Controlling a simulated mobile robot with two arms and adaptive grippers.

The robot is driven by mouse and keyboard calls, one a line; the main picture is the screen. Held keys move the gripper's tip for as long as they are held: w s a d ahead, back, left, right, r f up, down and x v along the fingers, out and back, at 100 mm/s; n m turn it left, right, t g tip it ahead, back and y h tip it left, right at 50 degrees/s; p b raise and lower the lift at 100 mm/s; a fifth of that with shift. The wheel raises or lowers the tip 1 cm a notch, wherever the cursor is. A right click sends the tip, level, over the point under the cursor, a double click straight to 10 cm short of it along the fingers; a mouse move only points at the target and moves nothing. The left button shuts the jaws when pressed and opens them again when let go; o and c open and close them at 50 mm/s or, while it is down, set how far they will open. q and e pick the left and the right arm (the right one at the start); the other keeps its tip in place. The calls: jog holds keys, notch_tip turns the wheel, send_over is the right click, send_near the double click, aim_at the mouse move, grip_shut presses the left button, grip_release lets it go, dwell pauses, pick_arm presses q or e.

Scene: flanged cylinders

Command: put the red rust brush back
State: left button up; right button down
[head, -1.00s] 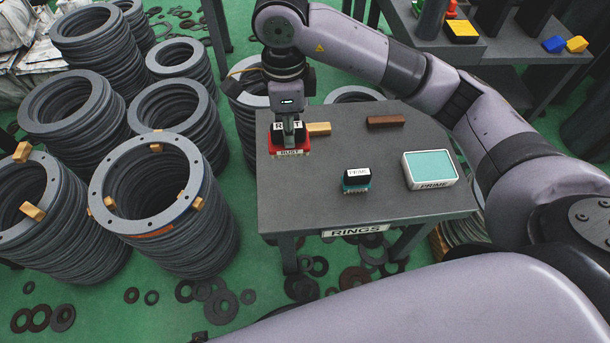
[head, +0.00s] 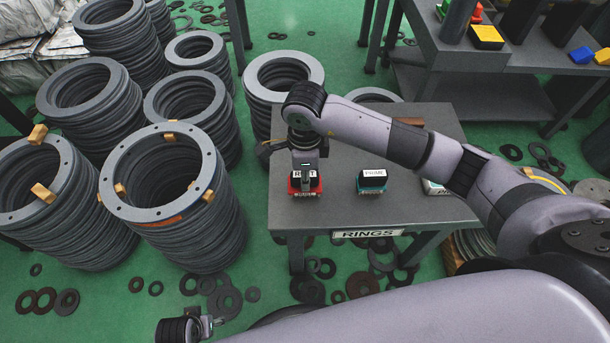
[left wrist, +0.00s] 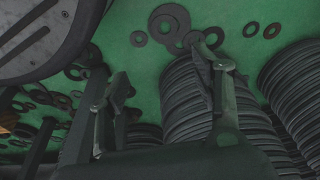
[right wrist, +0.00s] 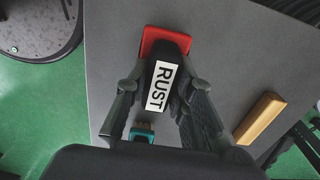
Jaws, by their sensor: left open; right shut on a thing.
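The red rust brush (head: 303,190) has a red base and a black top with a white RUST label. It is at the front left of the grey table (head: 400,210), left of the teal PRIME brush (head: 372,186). My right gripper (head: 305,172) is shut on its black top from above. In the right wrist view the brush (right wrist: 163,85) sits between the fingers. I cannot tell if its base touches the table. My left gripper (left wrist: 160,75) is open and empty, over the floor beside stacked rings; part of it shows at the bottom of the head view.
A brown block (head: 408,121) lies at the table's back. A wooden block (right wrist: 260,118) shows in the right wrist view. Ring stacks (head: 170,190) crowd the left; loose rings lie on the green floor.

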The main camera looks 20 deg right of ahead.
pick_arm(q)
jog(key=shift+r, duration=0.15)
pick_arm(e)
jog(key=shift+f, duration=0.2)
jog(key=shift+f, duration=0.1)
jog(key=c, duration=1.4)
grip_release()
pick_arm(q)
jog(key=shift+w+r, duration=0.25)
jog(key=shift+r, duration=0.05)
jog(key=shift+s, duration=0.1)
jog(key=f, duration=0.1)
jog(key=s+f+p, duration=0.1)
jog(key=f, duration=0.1)
jog(key=s+f, duration=0.1)
jog(key=shift+s+a+f, duration=0.15)
jog(key=shift+s+f, duration=0.1)
jog(key=shift+f, duration=0.1)
pick_arm(e)
notch_tip(320, 180, up, 12)
jog(key=shift+r, duration=0.2)
